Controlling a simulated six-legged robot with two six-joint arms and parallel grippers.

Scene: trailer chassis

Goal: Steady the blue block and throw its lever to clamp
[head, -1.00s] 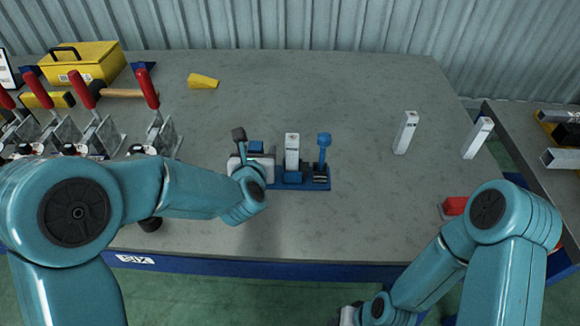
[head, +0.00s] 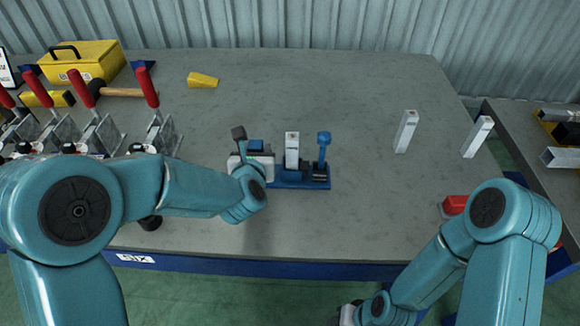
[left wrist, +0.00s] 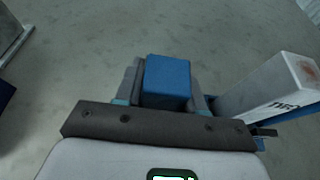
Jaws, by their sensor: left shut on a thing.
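The blue block (head: 256,146) stands at the left part of a blue-based fixture (head: 303,183) on the grey table. My left gripper (head: 254,157) is at it, partly hidden behind my own arm in the head view. In the left wrist view the blue block (left wrist: 168,80) sits between the grey fingers, and the gripper is shut on it. A dark-knobbed lever (head: 238,132) stands just left of the block. My right gripper (head: 347,315) is low at the bottom edge, mostly cut off.
A labelled white post (head: 292,150) stands in the fixture between block and blue-knobbed lever. Red-handled clamps (head: 150,88) crowd the left. A yellow toolbox (head: 84,62) and wedge (head: 202,80) lie behind. Two white posts (head: 405,132) stand at right.

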